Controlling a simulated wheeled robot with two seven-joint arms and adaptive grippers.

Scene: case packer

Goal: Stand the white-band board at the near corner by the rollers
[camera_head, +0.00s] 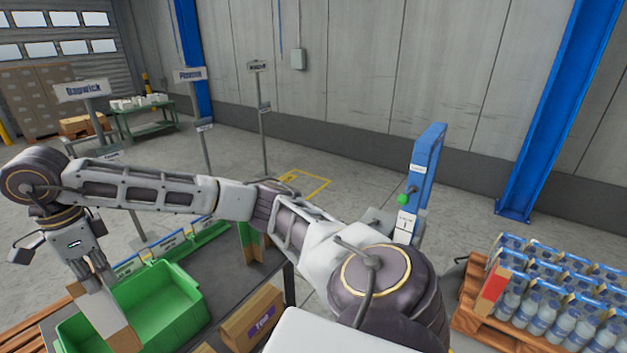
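My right gripper (88,266) hangs at the left of the view, pointing down. Its fingers are closed on the upper end of a brown cardboard board with a wide white band, the white-band board (103,312). The board is tilted and hangs in front of the open green crate (190,290), overlapping its left part. I cannot tell whether the board touches the crate. My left gripper is not in view. No rollers can be made out; my arm hides much of the middle.
A pallet (468,318) of bottles, with a red-banded board (493,291) upright at its corner, stands at right. A cardboard box (252,318) lies beside the crate on the dark table. A blue post (430,165) with a green button stands behind my arm. Open floor lies beyond.

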